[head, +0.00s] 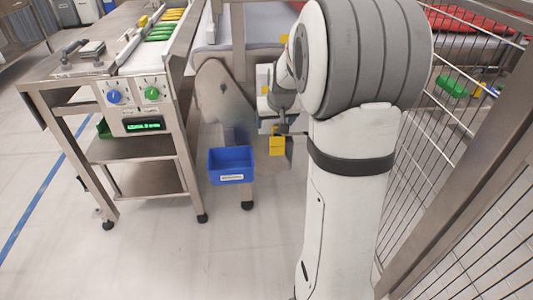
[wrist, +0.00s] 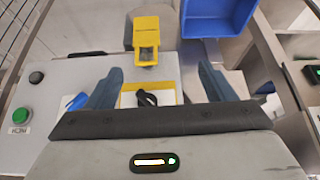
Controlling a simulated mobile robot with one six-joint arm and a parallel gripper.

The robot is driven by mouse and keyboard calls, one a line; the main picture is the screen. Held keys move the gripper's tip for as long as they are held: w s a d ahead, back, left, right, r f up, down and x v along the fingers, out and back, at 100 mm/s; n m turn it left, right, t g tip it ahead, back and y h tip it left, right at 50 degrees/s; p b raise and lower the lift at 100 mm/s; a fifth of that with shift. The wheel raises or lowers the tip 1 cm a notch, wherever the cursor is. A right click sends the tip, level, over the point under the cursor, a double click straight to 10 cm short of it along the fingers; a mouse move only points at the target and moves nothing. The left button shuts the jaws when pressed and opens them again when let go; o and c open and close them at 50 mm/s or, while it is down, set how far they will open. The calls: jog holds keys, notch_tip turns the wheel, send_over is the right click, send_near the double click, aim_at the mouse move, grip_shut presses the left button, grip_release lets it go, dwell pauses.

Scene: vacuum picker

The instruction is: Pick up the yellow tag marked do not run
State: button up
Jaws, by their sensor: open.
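A yellow piece (wrist: 146,32), likely the tag, shows at the top middle of the wrist view, with a grey patch on its lower part. Its writing cannot be read. In the head view a yellow piece (head: 277,145) shows just right of the blue bin, below the end of my arm. My gripper (wrist: 160,80) is open and empty, its two dark fingers wide apart. The yellow piece lies beyond the fingertips, slightly left of the middle between them. In the head view my gripper is too small and partly covered to make out clearly.
A yellow plate with a black knob (wrist: 147,98) shows between my fingers, on a pale control box with a green button (wrist: 21,115). A blue bin (head: 231,165) stands close by. A metal workbench (head: 110,85) is left; a mesh fence (head: 455,110) is right.

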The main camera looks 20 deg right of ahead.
jog(key=b, duration=0.4)
send_near(277, 141)
notch_tip(277, 141, down, 2)
jog(key=shift+m, duration=0.3)
jog(key=b+x, duration=0.1)
jog(key=x, duration=0.3)
jog(key=b+x, duration=0.2)
jog(key=x, duration=0.1)
jog(key=shift+w+d+f, duration=0.1)
jog(key=shift+w+f, duration=0.1)
jog(key=shift+w, duration=0.3)
jog(key=shift+r, duration=0.1)
jog(key=shift+c, duration=0.2)
jog(key=c, duration=1)
notch_tip(277, 141, up, 2)
jog(key=shift+s+p, duration=0.1)
jog(key=shift+p, duration=0.45)
jog(key=s+a+p, duration=0.1)
jog(key=s, duration=0.4)
jog(key=s+a+p, duration=0.1)
jog(key=s+a, duration=0.1)
jog(key=s, duration=0.4)
jog(key=s+a+p, duration=0.1)
jog(key=s, duration=0.5)
jog(key=shift+s+a+f, duration=0.1)
jog(key=shift+a+f, duration=0.15)
jog(key=shift+a, duration=0.15)
